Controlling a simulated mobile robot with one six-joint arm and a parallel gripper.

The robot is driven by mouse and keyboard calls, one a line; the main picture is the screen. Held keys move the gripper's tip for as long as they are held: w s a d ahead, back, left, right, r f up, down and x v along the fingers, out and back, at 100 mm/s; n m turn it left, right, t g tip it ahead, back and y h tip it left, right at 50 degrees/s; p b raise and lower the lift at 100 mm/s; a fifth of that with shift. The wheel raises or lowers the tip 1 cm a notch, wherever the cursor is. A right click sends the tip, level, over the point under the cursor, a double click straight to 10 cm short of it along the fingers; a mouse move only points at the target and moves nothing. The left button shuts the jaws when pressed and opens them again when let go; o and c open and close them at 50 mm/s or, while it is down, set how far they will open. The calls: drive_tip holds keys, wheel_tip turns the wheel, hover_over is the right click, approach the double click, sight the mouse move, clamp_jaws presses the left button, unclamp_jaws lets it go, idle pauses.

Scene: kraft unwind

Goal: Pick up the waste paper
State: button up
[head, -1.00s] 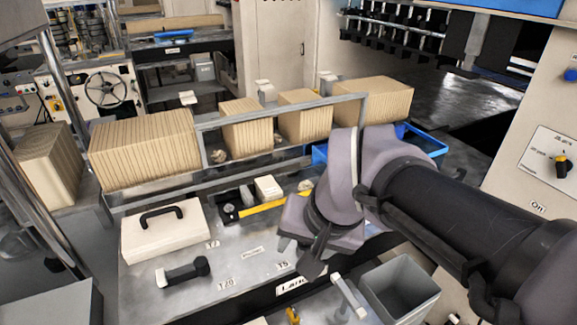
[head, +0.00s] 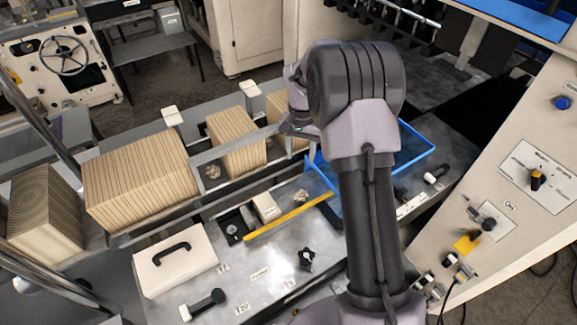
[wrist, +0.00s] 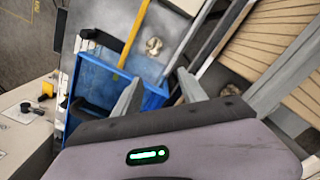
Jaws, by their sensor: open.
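A small crumpled piece of waste paper (head: 301,197) lies on the grey bench near the right end of the yellow strip. In the wrist view a crumpled paper (wrist: 154,46) lies just beyond the fingertips, beside the yellow strip. Another crumpled piece (head: 212,172) sits in the rail channel among the wooden-looking blocks. My gripper (wrist: 163,88) is open and empty, apart from the paper. In the head view my gripper is partly hidden by my own arm.
A blue tray (head: 421,162) stands right of the paper, close to my gripper in the wrist view. A metal rail and striped blocks (head: 140,180) line the back. A white case (head: 176,262), a yellow strip (head: 288,217) and a small white block (head: 266,207) occupy the bench.

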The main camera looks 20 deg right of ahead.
hover_over(302, 191)
wheel_tip(302, 191, down, 5)
drive_tip(key=f, duration=0.6)
drive_tip(key=shift+w+p, duration=0.4)
drive_tip(key=shift+s+f, duration=0.2)
drive_tip(key=shift+f, duration=0.2)
drive_tip(key=f, duration=0.2)
drive_tip(key=f+p, duration=0.1)
drive_tip(key=f, duration=0.1)
drive_tip(key=shift+s+a+f, duration=0.1)
drive_tip(key=shift+s+f, duration=0.1)
drive_tip(key=shift+w+f, duration=0.15)
drive_tip(key=shift+f, duration=0.05)
drive_tip(key=shift+c, duration=0.2)
drive_tip(key=shift+s+r, duration=0.1)
drive_tip(key=shift+s, duration=0.1)
drive_tip(key=c, duration=0.3)
clamp_jaws()
